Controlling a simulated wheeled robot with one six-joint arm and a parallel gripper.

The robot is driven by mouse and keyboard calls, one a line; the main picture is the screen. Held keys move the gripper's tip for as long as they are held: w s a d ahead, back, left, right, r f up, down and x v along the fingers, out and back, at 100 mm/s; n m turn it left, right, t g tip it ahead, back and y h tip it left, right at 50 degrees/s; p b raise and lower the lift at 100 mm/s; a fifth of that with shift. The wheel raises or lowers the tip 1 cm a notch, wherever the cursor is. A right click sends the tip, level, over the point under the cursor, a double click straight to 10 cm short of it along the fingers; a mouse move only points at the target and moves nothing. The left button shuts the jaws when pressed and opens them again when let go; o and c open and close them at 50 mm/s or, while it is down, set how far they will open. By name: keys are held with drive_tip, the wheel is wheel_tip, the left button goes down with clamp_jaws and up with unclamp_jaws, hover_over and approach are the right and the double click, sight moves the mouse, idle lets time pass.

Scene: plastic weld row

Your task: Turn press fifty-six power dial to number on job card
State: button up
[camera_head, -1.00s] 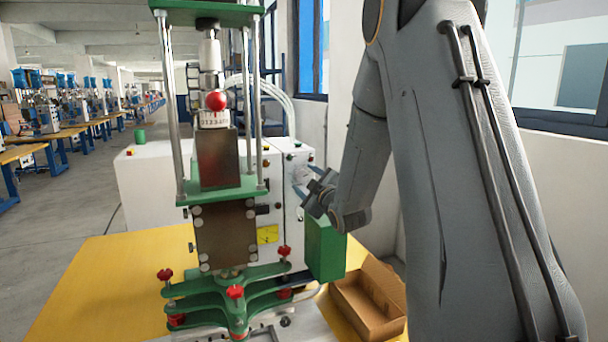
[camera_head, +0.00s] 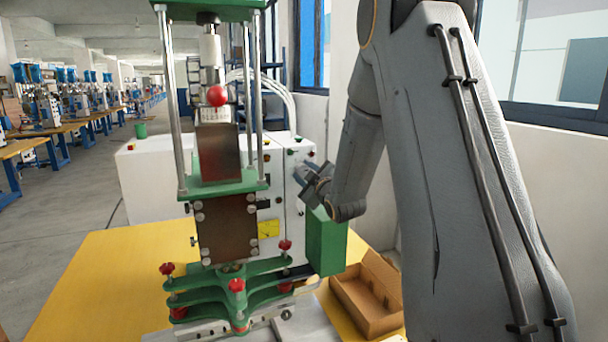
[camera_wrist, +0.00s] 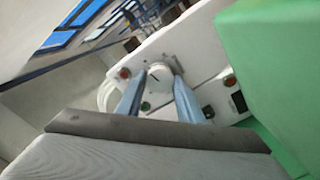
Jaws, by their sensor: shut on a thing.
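The white control cabinet (camera_head: 270,185) stands behind the green press. Its power dial (camera_wrist: 159,75) is a pale round knob with a dark pointer line, seen in the wrist view. My gripper (camera_wrist: 159,78) has one blue-grey finger on each side of the dial and is shut on it. In the head view my gripper (camera_head: 301,174) is at the cabinet's right face and hides the dial. A yellow card (camera_head: 268,229) is on the cabinet's lower front; its writing is too small to read. A white number plate (camera_head: 216,115) sits on the press, also not clearly legible.
A green box (camera_head: 326,243) stands just below my wrist and fills the right of the wrist view (camera_wrist: 270,60). An open cardboard box (camera_head: 369,300) lies on the yellow table (camera_head: 85,290). A red button (camera_wrist: 124,73) is left of the dial.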

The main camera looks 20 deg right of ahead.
drive_tip(key=shift+m, duration=0.5)
drive_tip(key=o, duration=1.1)
drive_tip(key=shift+c, duration=0.2)
drive_tip(key=s+b, duration=0.3)
drive_tip(key=s, duration=0.5)
